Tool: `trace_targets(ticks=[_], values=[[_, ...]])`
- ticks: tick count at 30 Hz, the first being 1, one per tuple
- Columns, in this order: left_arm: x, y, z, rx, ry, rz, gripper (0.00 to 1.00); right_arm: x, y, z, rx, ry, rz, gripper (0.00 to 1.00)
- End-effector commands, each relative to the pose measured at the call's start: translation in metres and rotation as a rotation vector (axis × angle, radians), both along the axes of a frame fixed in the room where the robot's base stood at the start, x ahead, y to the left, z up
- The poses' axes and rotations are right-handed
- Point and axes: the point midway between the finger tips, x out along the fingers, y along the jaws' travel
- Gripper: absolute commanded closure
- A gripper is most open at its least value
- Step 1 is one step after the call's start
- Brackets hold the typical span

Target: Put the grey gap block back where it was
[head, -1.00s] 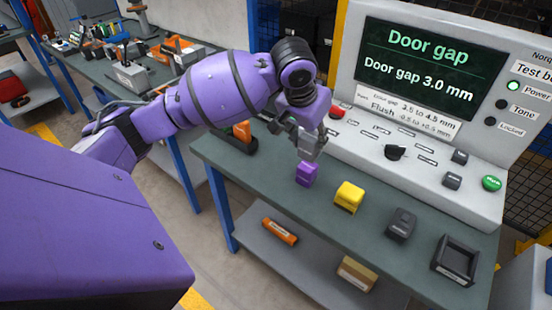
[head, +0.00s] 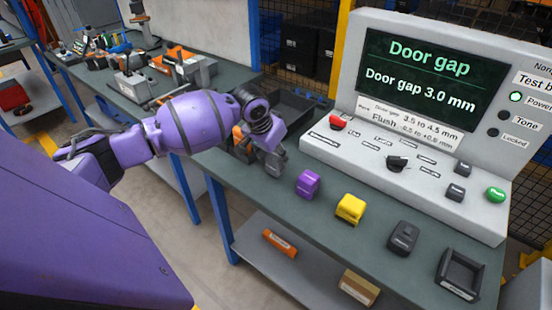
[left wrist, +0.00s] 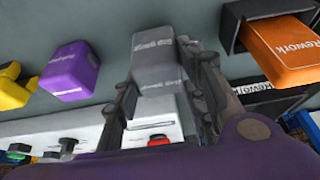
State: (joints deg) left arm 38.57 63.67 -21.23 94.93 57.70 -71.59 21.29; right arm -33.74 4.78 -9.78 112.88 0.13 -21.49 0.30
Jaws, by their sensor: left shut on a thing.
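My left gripper (head: 274,163) is shut on a grey block (left wrist: 157,62). In the left wrist view the block sits between the two fingers, with white lettering on it too blurred to read. In the head view the gripper is over the bench, left of the purple block (head: 308,184) and right of the black holder with an orange block. I cannot tell whether the held block touches the bench top. My right gripper is not in view.
A yellow block (head: 350,208), a dark grey block (head: 403,237) and an empty black tray (head: 460,274) stand along the bench. The orange Rework block (left wrist: 285,45) is beside the gripper. The test console (head: 405,150) stands behind, its screen reading Door gap 3.0 mm.

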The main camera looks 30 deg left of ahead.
Motion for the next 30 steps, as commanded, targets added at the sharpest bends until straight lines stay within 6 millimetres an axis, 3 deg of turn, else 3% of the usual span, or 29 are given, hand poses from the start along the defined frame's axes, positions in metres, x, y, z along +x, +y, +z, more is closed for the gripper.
trace_targets(ticks=[3, 14, 15, 18, 30], values=[[-0.0002, 0.0000, -0.0147, 0.000, 0.000, 0.001, 0.99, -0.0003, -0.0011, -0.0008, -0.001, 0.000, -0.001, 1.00], [0.0000, -0.0005, -0.0176, 0.000, -0.001, 0.001, 0.99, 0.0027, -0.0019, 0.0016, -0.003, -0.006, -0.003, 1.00], [-0.0001, -0.0004, -0.0177, 0.000, 0.000, 0.000, 0.56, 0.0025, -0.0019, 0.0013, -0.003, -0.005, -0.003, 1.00], [-0.0003, -0.0004, -0.0179, 0.000, 0.000, 0.000, 0.43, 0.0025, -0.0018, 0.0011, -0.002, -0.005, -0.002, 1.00], [-0.0013, 0.0003, -0.0115, 0.001, -0.001, 0.000, 0.43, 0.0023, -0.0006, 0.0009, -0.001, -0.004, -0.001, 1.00]])
